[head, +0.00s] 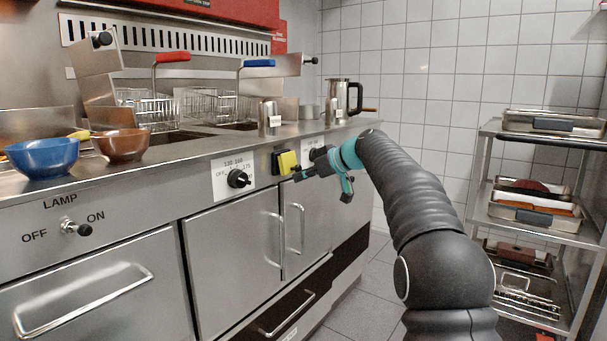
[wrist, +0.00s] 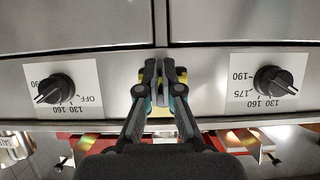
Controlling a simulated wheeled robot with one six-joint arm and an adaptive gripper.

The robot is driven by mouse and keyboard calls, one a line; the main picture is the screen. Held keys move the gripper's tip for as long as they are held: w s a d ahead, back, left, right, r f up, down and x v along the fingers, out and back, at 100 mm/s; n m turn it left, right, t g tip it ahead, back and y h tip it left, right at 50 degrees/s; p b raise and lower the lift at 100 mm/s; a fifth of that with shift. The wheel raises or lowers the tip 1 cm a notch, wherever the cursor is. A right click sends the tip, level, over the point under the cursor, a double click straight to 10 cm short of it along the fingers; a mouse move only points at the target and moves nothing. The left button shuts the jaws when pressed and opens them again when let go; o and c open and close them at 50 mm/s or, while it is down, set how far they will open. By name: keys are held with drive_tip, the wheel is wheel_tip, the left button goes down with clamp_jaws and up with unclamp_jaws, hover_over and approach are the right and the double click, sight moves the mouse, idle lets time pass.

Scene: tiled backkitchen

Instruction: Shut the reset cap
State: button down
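The reset cap (head: 288,162) is a yellow piece on a black housing on the steel front panel, between two black dials. In the head view it seems to stand out from the panel; its exact angle is unclear. In the wrist view yellow parts (wrist: 160,112) show behind and beside my fingers, and the rest is hidden. My gripper (wrist: 159,68) has its fingertips together in front of the cap area, with nothing seen between them.
The left dial (head: 239,178) and the right dial (wrist: 274,80) flank the cap. Cupboard doors with bar handles (head: 301,228) lie below. Fryer baskets, bowls (head: 43,157) and a steel jug (head: 343,97) stand on the counter above. A tray rack (head: 540,220) stands right; open floor lies between.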

drive_tip(key=t+p, duration=0.1)
drive_tip(key=p, duration=0.4)
approach(299, 166)
drive_tip(key=shift+m, duration=0.3)
drive_tip(key=p+x, duration=0.1)
drive_tip(key=x, duration=0.5)
drive_tip(key=shift+w+a, duration=0.1)
drive_tip(key=shift+a, duration=0.05)
idle(0.6)
drive_tip(key=shift+f, duration=0.1)
